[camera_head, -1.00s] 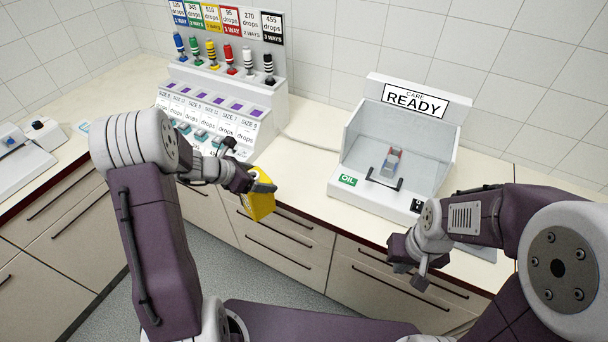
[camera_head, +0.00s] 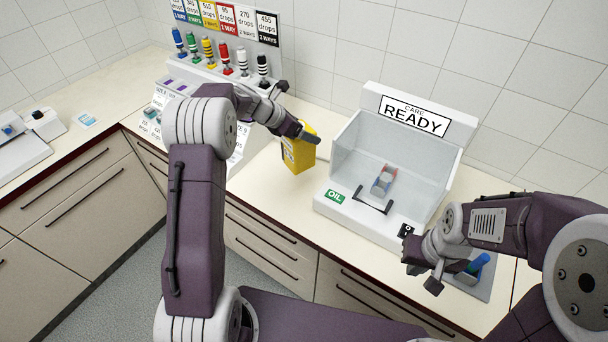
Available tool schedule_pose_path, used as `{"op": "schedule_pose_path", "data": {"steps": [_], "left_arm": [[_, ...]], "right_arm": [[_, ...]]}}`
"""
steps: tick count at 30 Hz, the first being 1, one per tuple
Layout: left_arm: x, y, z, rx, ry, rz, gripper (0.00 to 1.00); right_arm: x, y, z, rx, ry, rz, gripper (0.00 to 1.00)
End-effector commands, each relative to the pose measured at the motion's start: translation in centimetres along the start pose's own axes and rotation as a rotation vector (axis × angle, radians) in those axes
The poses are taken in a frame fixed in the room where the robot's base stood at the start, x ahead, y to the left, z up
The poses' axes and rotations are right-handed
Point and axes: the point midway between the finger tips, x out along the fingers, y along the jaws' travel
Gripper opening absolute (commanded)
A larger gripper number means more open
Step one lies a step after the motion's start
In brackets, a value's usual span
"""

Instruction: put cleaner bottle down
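The yellow cleaner bottle (camera_head: 299,153) is in my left gripper (camera_head: 300,132), which is shut on its top part. The bottle is slightly tilted, over or at the counter (camera_head: 262,188) between the dispenser rack and the READY unit. I cannot tell whether its base touches the counter. My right gripper (camera_head: 424,278) hangs in front of the READY unit near the counter's front edge. Its fingers look apart, with nothing seen between them.
A blue-handled thing (camera_head: 479,263) lies on a grey tray behind my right gripper. The dispenser rack (camera_head: 243,95) stands at the back left. Counter around the bottle is clear.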

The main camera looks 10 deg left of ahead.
Motion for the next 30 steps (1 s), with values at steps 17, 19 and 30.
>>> {"op": "schedule_pose_path", "data": {"steps": [17,19,30], "left_arm": [[5.4,-0.1,-5.5,-0.004,0.001,-0.001,0.04],[6.2,-0.1,-6.2,-0.003,0.000,-0.002,0.04],[6.7,0.0,-6.7,0.000,-0.001,0.000,0.04]], "right_arm": [[0.7,0.0,0.1,0.000,0.000,0.000,0.00],[0.7,0.0,0.1,0.000,0.000,0.000,0.00],[0.8,0.0,0.1,0.000,0.000,0.000,0.00]]}}
